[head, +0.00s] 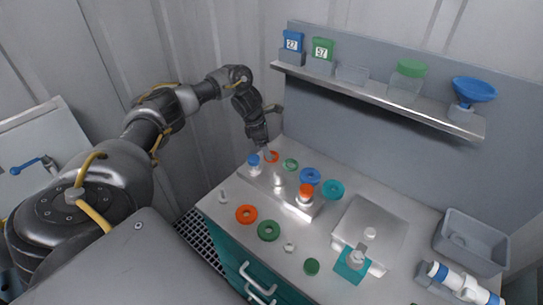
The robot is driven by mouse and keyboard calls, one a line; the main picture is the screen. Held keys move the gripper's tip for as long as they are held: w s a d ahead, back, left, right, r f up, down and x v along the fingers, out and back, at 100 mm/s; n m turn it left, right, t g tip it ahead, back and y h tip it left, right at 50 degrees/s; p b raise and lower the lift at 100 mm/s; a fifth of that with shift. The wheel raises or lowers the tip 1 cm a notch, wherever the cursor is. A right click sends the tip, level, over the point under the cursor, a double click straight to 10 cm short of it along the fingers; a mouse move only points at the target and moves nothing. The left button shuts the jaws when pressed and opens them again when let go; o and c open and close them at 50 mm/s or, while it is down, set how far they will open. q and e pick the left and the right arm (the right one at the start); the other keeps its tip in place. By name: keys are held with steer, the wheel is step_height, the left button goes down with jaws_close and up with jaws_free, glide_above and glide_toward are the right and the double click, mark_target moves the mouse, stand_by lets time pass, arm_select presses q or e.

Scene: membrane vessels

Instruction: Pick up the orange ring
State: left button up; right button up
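A thin orange ring (273,156) is at the back left end of the bench, by the raised metal block. A thicker orange ring (245,214) lies flat near the bench's front left edge. My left gripper (265,150) points down at the thin orange ring, its tips very close to it. The fingers are small and dark here, so I cannot tell whether they are open or touch the ring. My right gripper is not in view.
A blue-capped vessel (254,161) and an orange-capped vessel (306,193) stand on the metal block (278,189). Green (291,165), blue (310,176) and teal (332,189) rings are near its back. A green ring (268,231) lies in front. A shelf (376,94) overhangs behind.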

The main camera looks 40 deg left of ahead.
arm_select(q)
steer(key=x, duration=0.3)
steer(key=shift+w+a+r+p, duration=0.1)
steer(key=shift+w+p, duration=0.05)
steer(key=shift+p, duration=0.2)
steer(key=shift+f, duration=0.4)
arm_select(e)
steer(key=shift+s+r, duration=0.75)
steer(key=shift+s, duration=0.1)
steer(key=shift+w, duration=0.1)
arm_select(q)
steer(key=shift+c, duration=1)
steer(key=c, duration=0.8)
steer(key=shift+c, duration=0.2)
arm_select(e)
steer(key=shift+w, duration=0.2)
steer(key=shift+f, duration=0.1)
